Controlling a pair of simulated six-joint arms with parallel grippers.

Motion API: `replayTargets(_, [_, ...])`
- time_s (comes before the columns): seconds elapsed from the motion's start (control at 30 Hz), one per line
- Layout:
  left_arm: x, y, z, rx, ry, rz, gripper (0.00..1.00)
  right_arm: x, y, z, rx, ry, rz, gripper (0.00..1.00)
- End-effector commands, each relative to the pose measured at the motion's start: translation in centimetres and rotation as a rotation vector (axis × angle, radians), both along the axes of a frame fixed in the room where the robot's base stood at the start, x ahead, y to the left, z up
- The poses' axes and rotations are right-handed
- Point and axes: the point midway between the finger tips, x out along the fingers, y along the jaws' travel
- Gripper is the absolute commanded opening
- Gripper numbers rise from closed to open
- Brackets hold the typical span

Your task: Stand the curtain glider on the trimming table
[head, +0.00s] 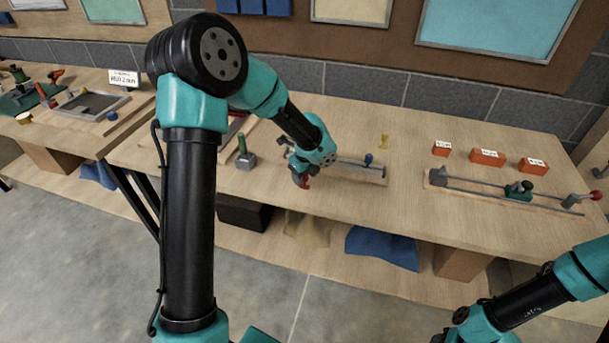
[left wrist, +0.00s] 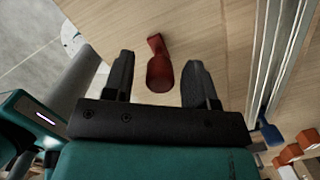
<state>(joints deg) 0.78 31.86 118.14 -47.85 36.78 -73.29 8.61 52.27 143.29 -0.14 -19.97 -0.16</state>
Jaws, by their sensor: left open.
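My left gripper (head: 301,178) reaches down over the front part of the long wooden bench (head: 430,215). In the left wrist view its two fingers (left wrist: 158,85) are open. A small red piece with a rounded end and a narrow tab (left wrist: 159,68) shows between them, apart from both. Its red also shows below the gripper in the head view (head: 306,183). I cannot tell for certain which piece is the curtain glider, nor which surface is the trimming table. My right gripper is out of view.
A rail fixture with a blue knob (head: 369,159) is right of my left gripper. A longer rail fixture (head: 470,191) with a green slider stands farther right. Several orange labelled blocks (head: 487,157) sit behind it. A green-handled tool (head: 242,145) stands to the left.

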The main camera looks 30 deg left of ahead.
Motion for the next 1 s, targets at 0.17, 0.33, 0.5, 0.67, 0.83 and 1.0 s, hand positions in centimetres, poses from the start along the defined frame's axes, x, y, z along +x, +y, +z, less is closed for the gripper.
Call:
replayTargets(0.17, [0.1, -0.1, 1.4, 0.0, -0.004, -0.001, 0.52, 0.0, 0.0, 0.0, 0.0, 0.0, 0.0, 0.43])
replayTargets(0.33, [-0.1, -0.5, 4.1, 0.0, -0.004, 0.0, 0.52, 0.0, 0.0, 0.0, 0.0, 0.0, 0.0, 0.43])
replayTargets(0.5, [-0.2, -0.8, 7.4, 0.0, -0.005, -0.001, 0.52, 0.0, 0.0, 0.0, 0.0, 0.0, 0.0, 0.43])
replayTargets(0.67, [-0.4, -1.1, 10.1, 0.0, -0.004, 0.0, 0.52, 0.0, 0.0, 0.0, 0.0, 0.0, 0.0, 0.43])
replayTargets(0.83, [-0.5, -1.3, 11.8, 0.0, -0.002, -0.001, 0.52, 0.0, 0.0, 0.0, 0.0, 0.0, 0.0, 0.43])
replayTargets(1.0, [-0.6, -1.4, 12.1, 0.0, -0.001, -0.001, 0.52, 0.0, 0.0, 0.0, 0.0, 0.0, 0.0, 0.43])
